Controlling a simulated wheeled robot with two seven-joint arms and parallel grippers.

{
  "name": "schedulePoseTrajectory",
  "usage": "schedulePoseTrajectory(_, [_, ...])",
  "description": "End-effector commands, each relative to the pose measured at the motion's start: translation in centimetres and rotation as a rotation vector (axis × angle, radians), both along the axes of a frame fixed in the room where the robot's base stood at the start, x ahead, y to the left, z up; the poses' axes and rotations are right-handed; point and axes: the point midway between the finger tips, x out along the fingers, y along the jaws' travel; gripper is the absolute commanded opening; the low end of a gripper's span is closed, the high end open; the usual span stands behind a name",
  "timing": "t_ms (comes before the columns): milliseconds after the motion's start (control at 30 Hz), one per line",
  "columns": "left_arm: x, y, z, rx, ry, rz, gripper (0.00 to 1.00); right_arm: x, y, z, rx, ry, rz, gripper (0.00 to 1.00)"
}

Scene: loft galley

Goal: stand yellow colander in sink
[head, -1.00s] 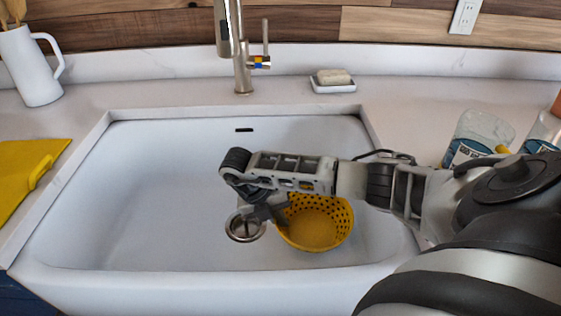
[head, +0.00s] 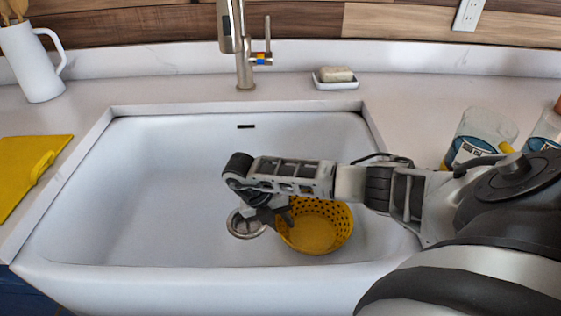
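The yellow colander (head: 316,233) sits upright in the white sink (head: 150,215), right of the drain, its open top facing up. My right arm reaches over it from the right and hides part of its back rim. My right gripper (head: 273,214) points down at the colander's left rim, with a dark finger overlapping that rim. Whether the fingers are closed on the rim or apart is too small and dark to tell. My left gripper is not in view.
The faucet (head: 242,55) stands behind the sink, with a soap dish (head: 335,85) to its right. A white pitcher (head: 33,65) and a yellow cutting board (head: 25,170) are on the left counter. Glass jars (head: 482,135) stand on the right. The sink's left half is empty.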

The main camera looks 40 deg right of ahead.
Motion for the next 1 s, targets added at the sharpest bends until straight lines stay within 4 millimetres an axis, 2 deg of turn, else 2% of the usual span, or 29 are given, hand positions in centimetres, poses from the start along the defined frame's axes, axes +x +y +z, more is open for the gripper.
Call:
schedulePoseTrajectory(167, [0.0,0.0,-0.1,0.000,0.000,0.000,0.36,0.9,0.9,2.5,0.002,-0.007,0.003,0.25])
schedulePoseTrajectory(367, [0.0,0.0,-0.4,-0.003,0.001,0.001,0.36,2.1,2.4,6.5,0.002,-0.006,0.003,0.25])
schedulePoseTrajectory(567, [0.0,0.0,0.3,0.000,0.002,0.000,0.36,3.0,3.4,9.9,-0.001,-0.004,0.002,0.25])
schedulePoseTrajectory(733, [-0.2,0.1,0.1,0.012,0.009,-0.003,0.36,3.3,3.8,10.8,0.000,-0.002,0.001,0.25])
schedulePoseTrajectory(1000, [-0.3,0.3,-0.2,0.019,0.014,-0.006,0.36,3.3,3.9,10.8,0.000,-0.001,0.000,0.25])
